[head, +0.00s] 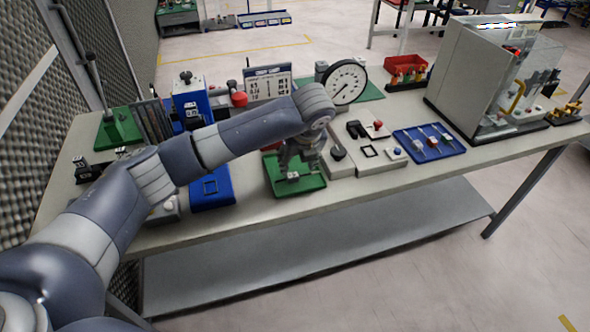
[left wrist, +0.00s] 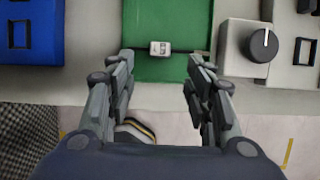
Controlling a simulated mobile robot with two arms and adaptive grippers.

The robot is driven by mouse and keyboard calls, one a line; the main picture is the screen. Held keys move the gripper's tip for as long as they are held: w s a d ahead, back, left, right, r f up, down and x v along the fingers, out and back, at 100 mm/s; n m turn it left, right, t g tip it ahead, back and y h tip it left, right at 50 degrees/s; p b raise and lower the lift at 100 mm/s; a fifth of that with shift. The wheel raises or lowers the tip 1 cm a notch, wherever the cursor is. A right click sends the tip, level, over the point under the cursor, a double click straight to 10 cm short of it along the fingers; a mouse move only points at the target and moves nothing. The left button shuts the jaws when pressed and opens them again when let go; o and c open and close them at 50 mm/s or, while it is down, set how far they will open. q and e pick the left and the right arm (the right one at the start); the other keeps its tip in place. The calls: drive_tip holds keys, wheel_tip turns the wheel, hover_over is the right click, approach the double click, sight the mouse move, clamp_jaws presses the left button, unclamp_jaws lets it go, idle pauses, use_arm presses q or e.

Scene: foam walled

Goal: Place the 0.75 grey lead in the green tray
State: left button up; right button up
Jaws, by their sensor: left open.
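The green tray (head: 310,186) lies near the table's front edge, below my left gripper. A small block with a pale, labelled face (head: 293,175) and dark thin parts at its sides lies inside it; this may be the grey lead, but I cannot read its label. In the left wrist view, the block (left wrist: 160,48) lies on the green tray (left wrist: 175,18), just beyond the gap between my fingertips. My left gripper (left wrist: 160,68) is open and empty, with its fingers apart and clear of the block. It hangs over the tray in the head view (head: 300,157). My right gripper is not in view.
A blue tray (head: 212,193) lies left of the green tray. A grey box with a black knob (head: 338,152) stands close on its right. Farther right are a blue tray with several small items (head: 430,143) and a glass-fronted cabinet (head: 490,80). A round dial (head: 346,82) stands behind.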

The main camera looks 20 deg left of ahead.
use_arm(q)
drive_tip(key=shift+v, duration=1.6)
